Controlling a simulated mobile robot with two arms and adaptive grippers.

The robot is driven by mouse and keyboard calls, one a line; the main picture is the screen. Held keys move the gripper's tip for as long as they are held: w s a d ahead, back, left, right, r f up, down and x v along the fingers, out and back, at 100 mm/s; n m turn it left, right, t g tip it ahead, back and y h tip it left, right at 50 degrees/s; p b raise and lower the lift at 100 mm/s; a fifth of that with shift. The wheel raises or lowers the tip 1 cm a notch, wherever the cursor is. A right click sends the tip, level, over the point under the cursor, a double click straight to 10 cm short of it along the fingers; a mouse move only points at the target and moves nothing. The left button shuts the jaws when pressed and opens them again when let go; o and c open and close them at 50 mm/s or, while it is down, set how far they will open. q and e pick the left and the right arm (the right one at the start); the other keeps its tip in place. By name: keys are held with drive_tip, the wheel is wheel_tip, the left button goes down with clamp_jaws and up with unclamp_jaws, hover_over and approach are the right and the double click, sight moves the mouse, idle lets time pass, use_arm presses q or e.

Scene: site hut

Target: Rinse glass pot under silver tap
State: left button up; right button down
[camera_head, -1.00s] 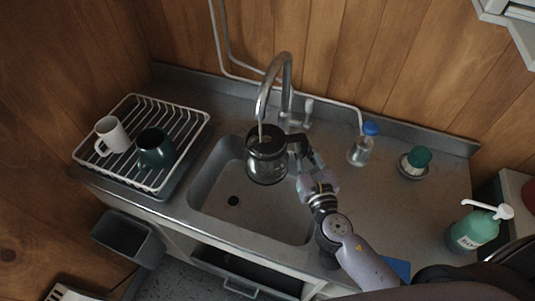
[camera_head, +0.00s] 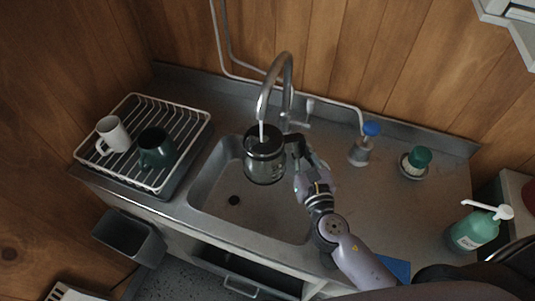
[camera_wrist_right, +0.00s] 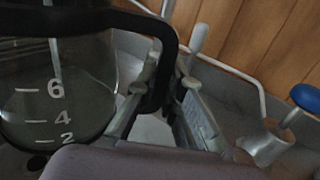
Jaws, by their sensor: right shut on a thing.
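The glass pot (camera_head: 264,169) has a black rim and black handle and hangs roughly upright over the sink basin. In the right wrist view its clear wall (camera_wrist_right: 62,100) shows white level numbers. My right gripper (camera_head: 303,163) is shut on the black handle, at the pot's right side; the fingers also show around the handle in the wrist view (camera_wrist_right: 163,98). The silver tap (camera_head: 287,75) arches above the pot. A pale stream of water (camera_head: 261,131) runs from its spout into the pot's open top. My left gripper is out of view.
The sink basin (camera_head: 215,190) lies below the pot. A white dish rack (camera_head: 184,112) with a white mug (camera_head: 113,134) and a dark green mug (camera_head: 155,150) stands left.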

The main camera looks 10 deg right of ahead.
drive_tip(key=shift+d, duration=0.4)
drive_tip(key=shift+s, duration=0.1)
drive_tip(key=s+a+b, duration=0.1)
drive_tip(key=s+b, duration=0.1)
drive_tip(key=s, duration=0.6)
drive_tip(key=shift+a, duration=0.15)
drive_tip(key=shift+r, duration=0.1)
idle(1.3)
